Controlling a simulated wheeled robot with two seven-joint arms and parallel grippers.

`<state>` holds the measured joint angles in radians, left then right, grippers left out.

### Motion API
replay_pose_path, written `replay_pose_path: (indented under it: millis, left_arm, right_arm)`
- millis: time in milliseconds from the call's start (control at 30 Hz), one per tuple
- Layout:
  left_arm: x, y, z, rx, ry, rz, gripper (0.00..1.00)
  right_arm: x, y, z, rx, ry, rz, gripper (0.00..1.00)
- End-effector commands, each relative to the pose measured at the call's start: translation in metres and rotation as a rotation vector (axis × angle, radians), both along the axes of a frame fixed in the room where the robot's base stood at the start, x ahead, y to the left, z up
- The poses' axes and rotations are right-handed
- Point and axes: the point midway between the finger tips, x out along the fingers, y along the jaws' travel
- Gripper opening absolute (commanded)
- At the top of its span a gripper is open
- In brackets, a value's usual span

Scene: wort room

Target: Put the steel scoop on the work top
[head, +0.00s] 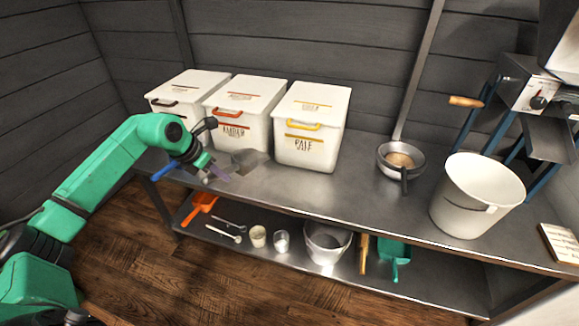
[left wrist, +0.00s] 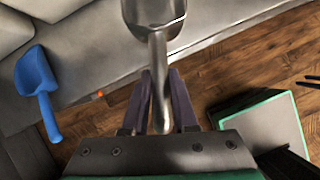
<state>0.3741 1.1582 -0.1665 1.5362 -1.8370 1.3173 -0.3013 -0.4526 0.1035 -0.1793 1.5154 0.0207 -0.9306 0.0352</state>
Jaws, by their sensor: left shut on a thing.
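The steel scoop (head: 250,159) is in my left gripper (head: 219,173), in front of the white bins. In the left wrist view its handle (left wrist: 158,75) lies between the two fingers (left wrist: 159,92), and its bowl points away from me. The grey steel work top (head: 360,190) runs along the wall. The bowl shows over the work top's front part; I cannot tell whether it touches the surface. My left gripper is near the front edge at the work top's left end. My right gripper is not in view.
White lidded bins (head: 311,150) stand at the back left. A blue scoop (left wrist: 35,75) lies near the left end. A strainer bowl (head: 400,158) and a white bucket (head: 474,205) stand further right. The middle front is clear. The lower shelf holds an orange scoop (head: 203,202) and a pot (head: 327,245).

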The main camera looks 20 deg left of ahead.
Motion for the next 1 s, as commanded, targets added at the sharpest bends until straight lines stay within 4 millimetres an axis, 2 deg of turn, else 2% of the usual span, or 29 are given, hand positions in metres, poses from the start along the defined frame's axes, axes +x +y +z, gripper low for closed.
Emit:
replay_pose_path:
  millis: [33,133,267,333,500,800,867,1000]
  left_arm:
    - [0.005,0.012,-0.002,0.000,-0.008,0.110,0.00]
    - [0.009,0.030,0.006,-0.003,-0.006,0.286,0.00]
    - [0.010,0.037,0.012,-0.004,-0.001,0.360,0.00]
    - [0.009,0.037,0.008,-0.004,0.002,0.359,0.00]
    - [0.008,0.036,-0.032,-0.007,0.008,0.356,0.00]
    - [0.009,0.036,-0.083,-0.007,0.005,0.354,0.00]
    - [0.009,0.036,-0.090,-0.006,0.005,0.355,0.00]
    - [0.009,0.036,-0.090,-0.005,0.003,0.354,0.00]
  right_arm:
    - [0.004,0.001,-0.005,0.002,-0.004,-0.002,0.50]
    - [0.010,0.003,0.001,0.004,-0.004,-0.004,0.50]
    - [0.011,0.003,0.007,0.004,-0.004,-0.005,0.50]
    - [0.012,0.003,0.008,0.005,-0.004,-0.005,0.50]
    - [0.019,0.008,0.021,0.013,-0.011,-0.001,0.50]
    - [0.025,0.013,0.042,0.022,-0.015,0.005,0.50]
    - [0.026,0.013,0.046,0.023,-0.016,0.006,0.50]
    - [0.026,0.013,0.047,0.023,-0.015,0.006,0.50]
